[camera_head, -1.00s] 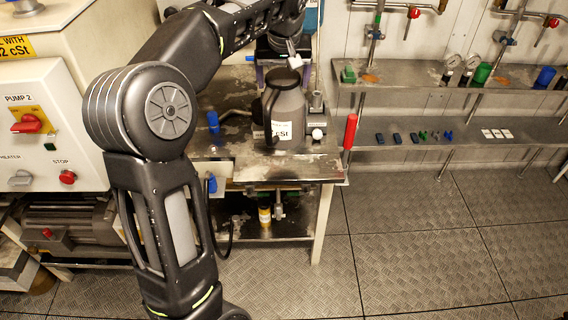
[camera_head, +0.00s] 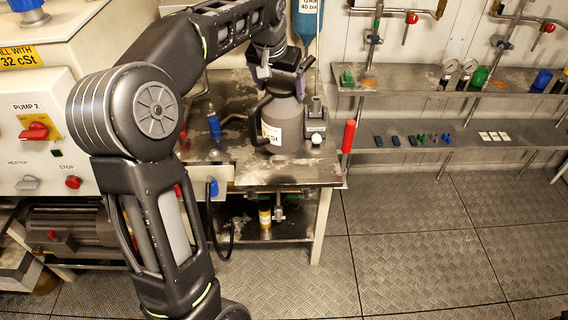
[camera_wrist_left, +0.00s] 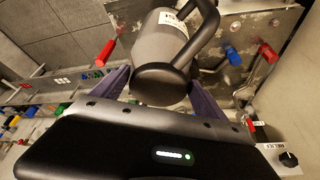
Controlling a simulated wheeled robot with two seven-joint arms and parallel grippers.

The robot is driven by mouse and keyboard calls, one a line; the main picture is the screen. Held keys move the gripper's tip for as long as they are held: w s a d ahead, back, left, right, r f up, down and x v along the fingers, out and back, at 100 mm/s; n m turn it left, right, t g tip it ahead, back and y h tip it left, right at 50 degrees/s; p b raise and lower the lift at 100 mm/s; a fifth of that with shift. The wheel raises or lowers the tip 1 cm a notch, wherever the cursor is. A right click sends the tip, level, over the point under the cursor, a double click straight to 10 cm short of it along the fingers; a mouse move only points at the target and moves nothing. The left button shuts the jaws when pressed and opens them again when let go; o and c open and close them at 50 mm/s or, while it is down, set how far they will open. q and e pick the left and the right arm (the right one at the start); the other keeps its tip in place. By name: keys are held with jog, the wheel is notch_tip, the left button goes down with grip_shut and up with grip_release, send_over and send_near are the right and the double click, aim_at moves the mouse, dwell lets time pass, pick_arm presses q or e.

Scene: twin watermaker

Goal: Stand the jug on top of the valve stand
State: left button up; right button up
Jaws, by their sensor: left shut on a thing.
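The jug (camera_head: 287,117) is grey with a dark top, a dark side handle and a white label. It is upright over the worn metal bench top, and its base seems to touch the surface. My left gripper (camera_head: 282,84) is shut on the jug's upper part from above and hides most of its top. In the left wrist view the jug (camera_wrist_left: 158,47) sits between the two purple fingers of my left gripper (camera_wrist_left: 160,92). No part is clearly marked as the valve stand; valves show under the metal bench (camera_head: 285,174). My right gripper is not in view.
A small fitting with a white ball (camera_head: 316,137) stands close right of the jug. A red handle (camera_head: 348,136) rises at the bench's right edge. A blue-handled valve (camera_head: 213,124) is on the left. Wall shelves (camera_head: 420,133) hold small parts; the floor at right is clear.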

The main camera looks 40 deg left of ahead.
aim_at(276, 102)
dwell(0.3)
pick_arm(q)
jog(key=shift+f+p, duration=0.3)
jog(key=shift+f, duration=2.65)
jog(key=shift+f+p, duration=0.3)
jog(key=shift+f, duration=1.7)
jog(key=o, duration=2)
jog(key=shift+f, duration=0.15)
jog(key=shift+c, duration=0.2)
jog(key=b+v, duration=0.1)
jog(key=v, duration=1.1)
jog(key=shift+s+d, duration=0.1)
